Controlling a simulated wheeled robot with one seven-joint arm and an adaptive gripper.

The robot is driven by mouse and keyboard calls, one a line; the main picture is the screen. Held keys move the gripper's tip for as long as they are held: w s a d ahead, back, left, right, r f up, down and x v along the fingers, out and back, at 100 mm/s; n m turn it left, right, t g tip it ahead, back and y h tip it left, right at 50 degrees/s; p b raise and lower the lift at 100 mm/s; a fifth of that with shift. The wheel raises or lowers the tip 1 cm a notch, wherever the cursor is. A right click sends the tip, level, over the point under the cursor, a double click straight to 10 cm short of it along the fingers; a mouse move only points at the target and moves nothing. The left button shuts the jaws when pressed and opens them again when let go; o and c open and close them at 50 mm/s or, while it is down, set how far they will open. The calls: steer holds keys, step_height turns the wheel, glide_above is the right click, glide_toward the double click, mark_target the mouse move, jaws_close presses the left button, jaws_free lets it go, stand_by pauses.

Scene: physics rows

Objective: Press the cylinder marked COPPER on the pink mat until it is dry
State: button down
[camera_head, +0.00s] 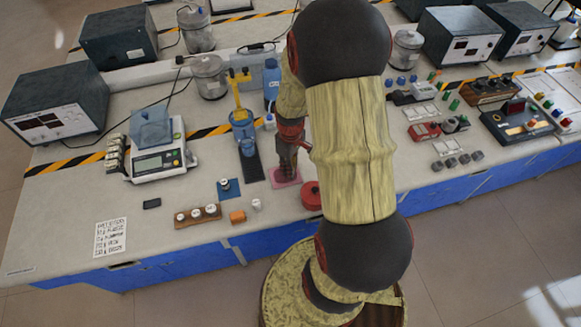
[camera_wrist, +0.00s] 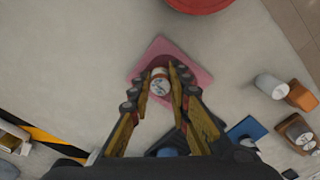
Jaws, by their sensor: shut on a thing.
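The pink mat (camera_head: 287,179) lies on the bench below my gripper; it also shows in the wrist view (camera_wrist: 182,55). My gripper (camera_head: 287,165) points down over the mat, and its fingers (camera_wrist: 165,90) are shut on a small cylinder (camera_wrist: 160,86) with a pale, marked top. The cylinder stands over the mat, with a darker red patch around it; I cannot tell whether its base touches. Its marking is too small to read. In the head view my gripper hides the cylinder.
A red round container (camera_head: 311,196) stands right of the mat. A black mat (camera_head: 252,168) and a blue pad (camera_head: 230,188) lie to the left. A loose white cylinder (camera_head: 256,205), an orange block (camera_head: 237,217) and a wooden rack (camera_head: 198,216) sit near the front edge. A balance (camera_head: 158,163) stands farther left.

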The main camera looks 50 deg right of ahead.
steer(key=shift+w+a+r+p, duration=0.15)
steer(key=shift+a+r+p, duration=0.1)
steer(key=shift+r+p, duration=0.45)
steer(key=shift+f+b, duration=0.3)
steer(key=shift+f, duration=0.45)
stand_by(1.7)
steer(key=shift+r, duration=0.1)
steer(key=shift+d+r+p, duration=0.25)
steer(key=shift+r+p, duration=0.4)
steer(key=shift+s+r+p, duration=0.2)
steer(key=shift+r+p, duration=1.8)
steer(key=shift+r, duration=0.55)
